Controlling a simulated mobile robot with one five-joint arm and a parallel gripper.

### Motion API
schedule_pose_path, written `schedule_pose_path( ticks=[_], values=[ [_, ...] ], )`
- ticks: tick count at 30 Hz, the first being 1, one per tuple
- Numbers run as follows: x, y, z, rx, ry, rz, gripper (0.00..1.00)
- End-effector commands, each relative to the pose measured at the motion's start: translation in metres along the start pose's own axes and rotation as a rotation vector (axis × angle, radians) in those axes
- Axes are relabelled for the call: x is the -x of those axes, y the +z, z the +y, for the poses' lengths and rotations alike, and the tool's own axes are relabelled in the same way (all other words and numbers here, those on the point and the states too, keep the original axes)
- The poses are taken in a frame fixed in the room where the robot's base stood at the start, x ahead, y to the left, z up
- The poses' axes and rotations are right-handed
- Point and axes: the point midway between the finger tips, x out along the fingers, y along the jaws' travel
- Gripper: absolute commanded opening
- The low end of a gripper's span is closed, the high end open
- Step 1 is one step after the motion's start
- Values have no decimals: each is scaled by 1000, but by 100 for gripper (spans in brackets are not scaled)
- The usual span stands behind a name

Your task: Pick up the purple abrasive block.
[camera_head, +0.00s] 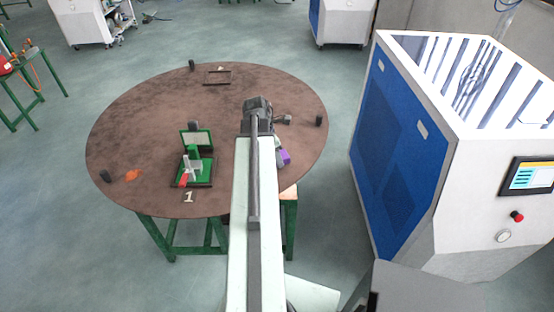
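The purple abrasive block (286,157) lies near the right front edge of the round brown table (150,100). Part of it is hidden behind my arm. A pale, greenish thing touches or lies close behind it. My gripper (284,119) is over the table, farther back than the block, and seems to point to the right. It is small and dark here, and I cannot tell whether its fingers are open or shut. I see nothing clearly held in it.
A green fixture (194,165) with a red-handled clamp stands left of my arm. An orange piece (133,175) lies at the table's left. Dark cylinders, one at right (319,120), stand near the rim. A blue-and-white machine (400,150) stands to the right.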

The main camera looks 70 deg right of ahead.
Motion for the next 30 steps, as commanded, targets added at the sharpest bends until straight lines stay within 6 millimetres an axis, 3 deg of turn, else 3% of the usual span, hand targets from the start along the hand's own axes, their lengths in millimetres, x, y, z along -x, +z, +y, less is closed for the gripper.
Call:
schedule_pose_path(
  ticks=[11,17,25,30],
  values=[
    [5,2,0,-1,0,0,9],
    [34,10,0,-1,0,0,9],
    [90,26,0,-1,0,0,9],
    [104,30,0,-2,-1,0,9]
  ],
)
